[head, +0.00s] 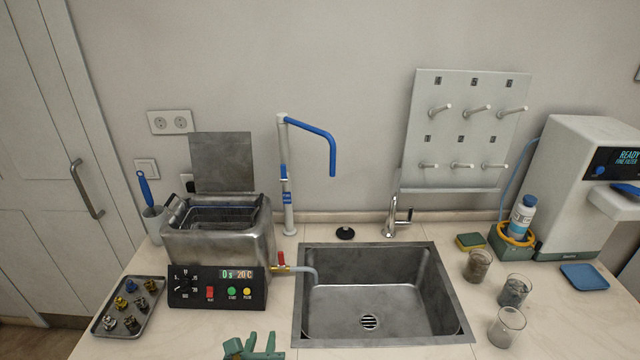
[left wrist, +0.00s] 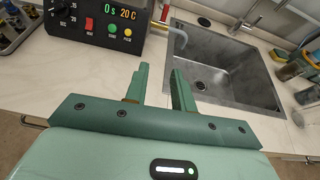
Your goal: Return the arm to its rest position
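My left gripper (head: 254,346) shows at the bottom edge of the head view, in front of the counter's near side between the ultrasonic bath and the sink. In the left wrist view its two green fingers (left wrist: 161,88) stand apart with nothing between them. The gripper is open and empty, and it touches nothing that I can see. The rest of the left arm is out of the head view. My right gripper shows in neither view.
The metal bath (head: 220,245) with its lid up stands left of the sink (head: 385,290). A tray of small metal parts (head: 128,306) lies at the left. Several glass beakers (head: 507,326) stand right of the sink. A white dispenser (head: 575,180) is at the far right.

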